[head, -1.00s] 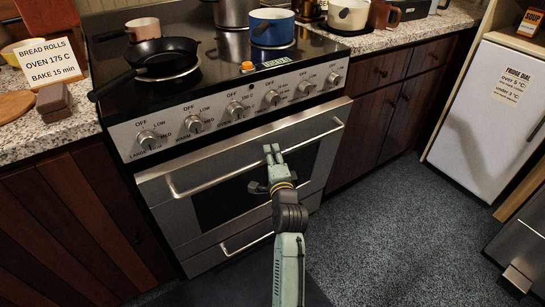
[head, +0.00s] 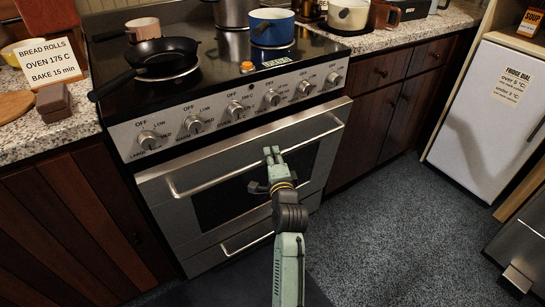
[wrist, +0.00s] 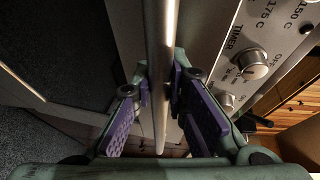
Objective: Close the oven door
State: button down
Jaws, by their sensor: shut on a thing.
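The oven door (head: 205,165) is a steel panel with a dark window, on the front of the stove below the knobs. It stands upright or nearly so; I cannot tell whether a small gap is left at its top. Its bar handle (head: 215,180) runs across the upper part. My gripper (head: 272,155) is at the middle of the handle. In the wrist view the handle (wrist: 161,50) passes between the purple finger pads of my gripper (wrist: 158,95), which are shut on it. My arm hides part of the door's lower front.
A row of knobs (head: 235,109) sits just above the door. A black pan (head: 160,55) and a blue pot (head: 270,26) stand on the cooktop. A lower drawer handle (head: 247,243) is beneath. The carpeted floor (head: 400,230) at right is clear.

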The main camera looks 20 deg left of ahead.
aim_at(265, 146)
jog(key=shift+w+a+r+p, duration=0.2)
jog(key=shift+a+r+p, duration=0.1)
jog(key=shift+p, duration=0.15)
jog(key=shift+g, duration=0.4)
jog(key=w+a+p, duration=0.1)
jog(key=p, duration=0.1)
jog(key=w+a+r+p, duration=0.1)
jog(key=a+p, duration=0.1)
jog(key=shift+w+a, duration=0.1)
jog(key=shift+w, duration=0.2)
jog(key=shift+s+f, duration=0.1)
jog(key=shift+f, duration=0.25)
jog(key=c, duration=1.6)
grip_release()
jog(key=shift+o, duration=0.2)
jog(key=v, duration=1.2)
jog(key=shift+r, duration=0.15)
jog(key=shift+r, duration=0.1)
